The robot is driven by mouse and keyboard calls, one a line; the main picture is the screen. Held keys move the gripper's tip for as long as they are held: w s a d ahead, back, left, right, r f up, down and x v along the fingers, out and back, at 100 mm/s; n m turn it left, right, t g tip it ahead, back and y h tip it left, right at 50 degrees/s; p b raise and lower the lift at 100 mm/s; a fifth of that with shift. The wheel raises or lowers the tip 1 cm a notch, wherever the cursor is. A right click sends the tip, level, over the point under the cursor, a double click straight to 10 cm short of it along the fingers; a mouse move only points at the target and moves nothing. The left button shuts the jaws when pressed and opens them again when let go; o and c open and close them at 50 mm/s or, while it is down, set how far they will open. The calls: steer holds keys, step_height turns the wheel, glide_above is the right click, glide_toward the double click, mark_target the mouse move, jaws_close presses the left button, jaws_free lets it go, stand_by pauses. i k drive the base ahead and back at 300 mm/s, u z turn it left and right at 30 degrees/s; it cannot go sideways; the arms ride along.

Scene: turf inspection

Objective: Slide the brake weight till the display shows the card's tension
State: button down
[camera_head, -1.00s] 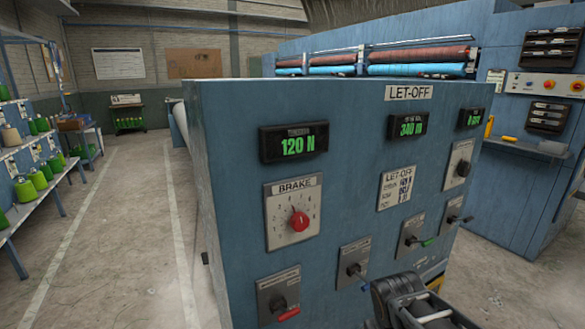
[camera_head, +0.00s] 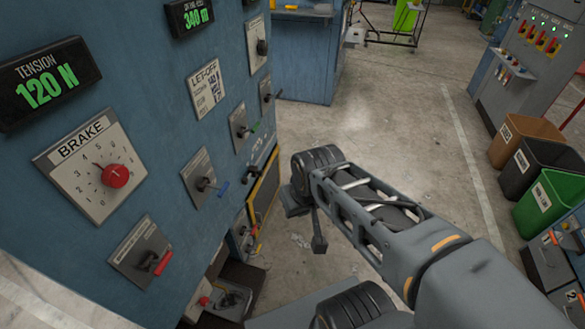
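The tension display (camera_head: 45,82) on the blue let-off cabinet reads 120 N in green. The let-off card (camera_head: 206,88) is a white plate to its right; its small print is too small to read here. Below the display is the brake dial (camera_head: 92,166) with a red knob (camera_head: 115,175) and a numbered scale. I cannot make out a sliding brake weight. My arm reaches in from the lower right, and its far end is near the cabinet's right side. My gripper's fingers cannot be made out clearly, nor whether they hold anything.
Brown, black and green bins (camera_head: 549,203) stand at the right by a grey control cabinet (camera_head: 530,60). The concrete floor (camera_head: 400,110) between is open.

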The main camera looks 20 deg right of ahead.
mark_target(256, 172)
steer(key=z, duration=0.05)
steer(key=k, duration=0.5)
steer(key=z, duration=1.55)
steer(key=i, duration=0.9)
steer(key=u, duration=2.35)
